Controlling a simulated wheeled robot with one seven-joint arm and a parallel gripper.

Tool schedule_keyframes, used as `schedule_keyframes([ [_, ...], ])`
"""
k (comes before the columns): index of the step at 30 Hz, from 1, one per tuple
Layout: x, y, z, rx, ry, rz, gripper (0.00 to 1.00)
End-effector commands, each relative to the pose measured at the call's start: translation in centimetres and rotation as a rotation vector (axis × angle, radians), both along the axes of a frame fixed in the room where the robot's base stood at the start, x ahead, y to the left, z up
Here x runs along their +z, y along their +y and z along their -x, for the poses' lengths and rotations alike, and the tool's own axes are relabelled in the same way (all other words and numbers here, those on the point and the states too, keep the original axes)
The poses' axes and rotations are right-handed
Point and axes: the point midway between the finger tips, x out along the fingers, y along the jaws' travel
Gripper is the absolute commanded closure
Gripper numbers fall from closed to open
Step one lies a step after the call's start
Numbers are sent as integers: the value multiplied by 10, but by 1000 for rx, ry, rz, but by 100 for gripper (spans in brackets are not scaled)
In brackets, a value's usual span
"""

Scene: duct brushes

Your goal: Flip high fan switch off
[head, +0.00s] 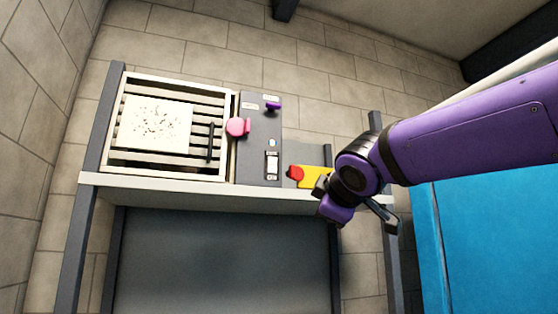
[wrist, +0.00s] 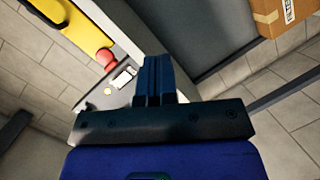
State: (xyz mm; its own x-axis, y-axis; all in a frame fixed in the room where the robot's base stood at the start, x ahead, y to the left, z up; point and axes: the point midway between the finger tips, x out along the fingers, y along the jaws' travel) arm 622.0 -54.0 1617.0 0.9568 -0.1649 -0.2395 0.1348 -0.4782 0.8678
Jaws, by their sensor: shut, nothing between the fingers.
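The dark grey control panel (head: 258,150) stands right of the slatted vent. It carries a purple lever (head: 273,105) high up, a pink round knob (head: 238,127) at its left edge and a white rocker switch (head: 272,165) low down. I cannot read the labels, so which one is the high fan switch is unclear. In the wrist view a white switch (wrist: 122,78) shows just left of the fingers, apart from them. My gripper (wrist: 153,62) is shut and empty. In the head view it is right of the panel, its fingertips partly hidden by my wrist.
A yellow box (head: 315,177) with a red button (head: 296,172) sits right of the panel, close to my gripper. The slatted vent (head: 206,100) bears a speckled white sheet (head: 157,123). A blue surface (head: 500,245) fills the lower right. A cardboard box (wrist: 283,14) shows in the wrist view.

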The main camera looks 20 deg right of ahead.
Motion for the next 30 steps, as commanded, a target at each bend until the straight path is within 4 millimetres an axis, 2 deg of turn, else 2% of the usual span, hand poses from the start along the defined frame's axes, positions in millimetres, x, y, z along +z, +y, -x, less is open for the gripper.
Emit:
schedule_keyframes([
  [1, 27, 8, -13, 39, -57, 83, 100],
  [3, 61, 20, -25, 87, -132, 199, 100],
  [6, 99, 35, -37, 140, -219, 335, 100],
  [10, 129, 48, -44, 178, -288, 447, 100],
  [15, 141, 54, -46, 194, -319, 499, 100],
  [25, 141, 54, -47, 194, -317, 497, 100],
  [30, 142, 54, -61, 195, -316, 498, 100],
])
